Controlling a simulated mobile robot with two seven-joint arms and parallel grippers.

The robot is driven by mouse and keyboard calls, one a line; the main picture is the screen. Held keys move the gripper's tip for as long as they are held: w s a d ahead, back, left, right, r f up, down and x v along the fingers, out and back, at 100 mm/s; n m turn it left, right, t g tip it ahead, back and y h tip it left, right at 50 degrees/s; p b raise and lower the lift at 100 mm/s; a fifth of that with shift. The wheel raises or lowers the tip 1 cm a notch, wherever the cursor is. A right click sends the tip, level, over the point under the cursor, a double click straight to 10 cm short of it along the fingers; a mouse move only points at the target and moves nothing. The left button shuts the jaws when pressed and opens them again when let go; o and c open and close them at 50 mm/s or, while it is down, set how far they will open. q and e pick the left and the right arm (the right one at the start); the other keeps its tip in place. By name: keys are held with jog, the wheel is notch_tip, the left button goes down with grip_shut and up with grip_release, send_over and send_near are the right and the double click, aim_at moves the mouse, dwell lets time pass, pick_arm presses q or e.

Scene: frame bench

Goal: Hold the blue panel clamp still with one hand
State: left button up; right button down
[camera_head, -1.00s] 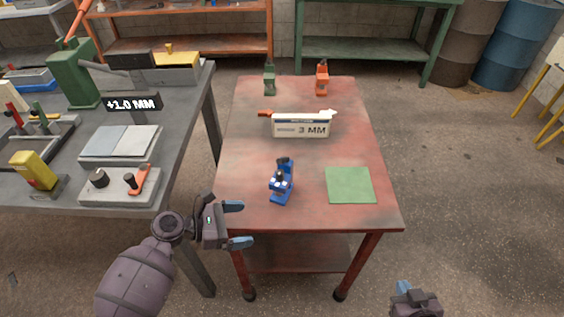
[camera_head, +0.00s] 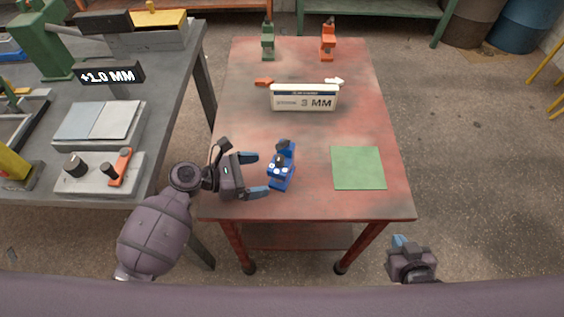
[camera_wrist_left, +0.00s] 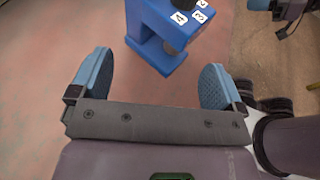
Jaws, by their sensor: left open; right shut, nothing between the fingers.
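The blue panel clamp (camera_head: 281,166) stands upright on the red table (camera_head: 300,205), left of the green square. My left gripper (camera_head: 262,174) is open, just left of the clamp, with its fingertips pointing at it. In the left wrist view the clamp (camera_wrist_left: 165,30) is beyond the two blue fingertips (camera_wrist_left: 153,80), apart from them, and its top is cut off by the frame. White number labels show on it. My right gripper (camera_head: 400,245) is shut and empty, off the table's front right corner.
A 3 MM sign (camera_head: 304,98) stands mid-table, with a green clamp (camera_head: 268,42) and an orange clamp (camera_head: 327,42) behind it. A green square (camera_head: 357,167) lies right of the blue clamp. A grey bench (camera_head: 160,100) with tools stands on the left.

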aim_at(278, 172)
pick_arm(q)
jog(key=shift+x, duration=3.05)
jog(key=c, duration=0.9)
